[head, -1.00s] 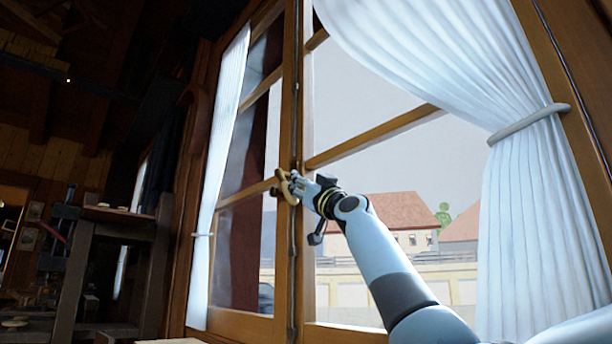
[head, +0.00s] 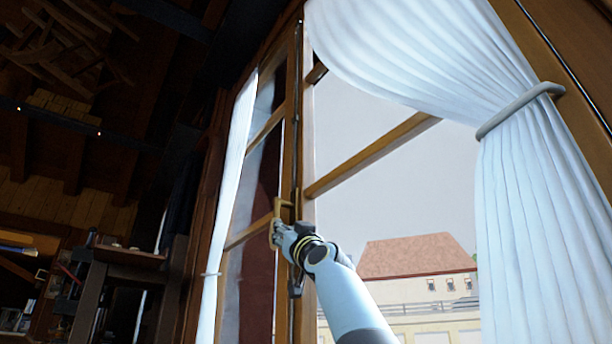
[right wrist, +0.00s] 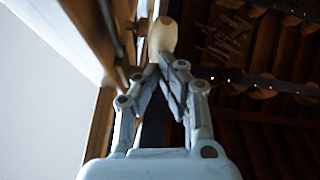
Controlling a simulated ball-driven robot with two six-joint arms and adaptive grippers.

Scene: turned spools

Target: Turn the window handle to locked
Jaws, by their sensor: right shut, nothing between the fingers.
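The brass window handle (head: 276,207) sits on the wooden middle post of the window in the head view. Its mount is on the post and its grip stands out to the left, partly hidden by my gripper. My right gripper (head: 278,234) is at the lower part of the handle, shut with nothing between its fingers. In the right wrist view the shut fingertips (right wrist: 166,66) are just below the pale rounded end of the handle (right wrist: 163,36). I cannot tell whether they touch it. My left gripper is not in view.
A white curtain (head: 425,60) is tied back on the right, and a narrower one (head: 229,175) hangs on the left. Wooden window bars (head: 370,155) cross the glass. A dark wooden stand (head: 125,257) is at the lower left.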

